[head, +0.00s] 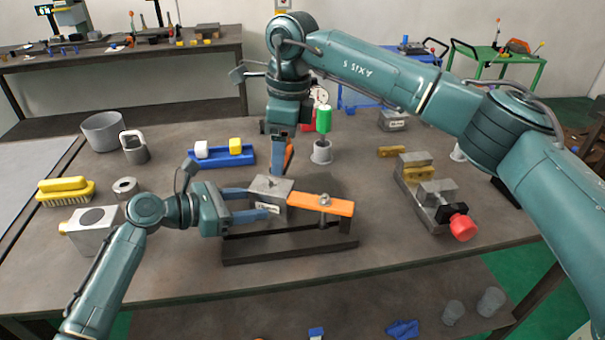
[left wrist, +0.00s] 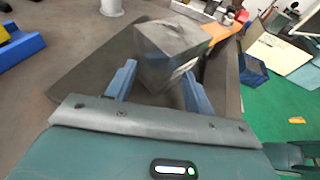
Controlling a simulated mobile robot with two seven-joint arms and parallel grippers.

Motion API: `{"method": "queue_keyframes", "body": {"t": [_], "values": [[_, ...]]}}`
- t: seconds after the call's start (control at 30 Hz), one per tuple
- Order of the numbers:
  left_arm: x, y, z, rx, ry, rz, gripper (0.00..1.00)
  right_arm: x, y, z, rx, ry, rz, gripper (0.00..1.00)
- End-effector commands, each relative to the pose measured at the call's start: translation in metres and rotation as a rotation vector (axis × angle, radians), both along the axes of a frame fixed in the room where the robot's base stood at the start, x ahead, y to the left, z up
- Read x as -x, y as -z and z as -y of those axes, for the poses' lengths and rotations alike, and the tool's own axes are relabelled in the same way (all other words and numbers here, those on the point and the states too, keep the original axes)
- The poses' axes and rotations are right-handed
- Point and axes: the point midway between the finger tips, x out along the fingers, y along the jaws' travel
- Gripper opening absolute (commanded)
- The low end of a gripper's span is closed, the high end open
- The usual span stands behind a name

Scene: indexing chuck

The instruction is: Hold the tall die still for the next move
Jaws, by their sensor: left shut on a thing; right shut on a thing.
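The tall die (head: 270,186) is a grey metal block with a pale label on its near side. It stands at the left part of a dark base plate (head: 290,250). My left gripper (head: 262,202) comes in from the left, its blue fingers on opposite sides of the die; the left wrist view also shows the die (left wrist: 170,55) between them. My right gripper (head: 281,166) points down above or behind the die, with a narrow orange piece (head: 289,157) at its fingers; the die hides part of this. An orange clamp bar (head: 320,204) with a stud reaches the die's right side.
A blue tray (head: 222,163) holds a white and a yellow block. A grey cup (head: 321,155) sits below a green piece. A brush (head: 66,197), a ring and a grey box lie left. A vise with a red knob (head: 462,227) stands right.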

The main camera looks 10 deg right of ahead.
Motion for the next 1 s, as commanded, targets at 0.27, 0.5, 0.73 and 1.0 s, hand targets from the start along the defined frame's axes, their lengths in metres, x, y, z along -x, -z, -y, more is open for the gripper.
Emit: {"method": "queue_keyframes", "body": {"t": [0.27,0.5,0.73,1.0], "values": [[0.008,0.003,0.010,0.002,0.028,-0.009,0.25,-0.024,-0.021,-0.016,0.002,0.439,0.002,0.47],[0.008,0.003,0.010,0.002,0.028,-0.009,0.25,-0.027,-0.018,-0.018,0.001,0.525,0.000,0.47],[0.008,0.003,0.010,0.002,0.028,-0.009,0.25,-0.027,0.006,-0.017,0.003,0.523,-0.002,0.47],[0.008,0.003,0.010,0.002,0.028,-0.009,0.25,-0.027,0.029,-0.017,0.002,0.524,-0.001,0.47]]}}
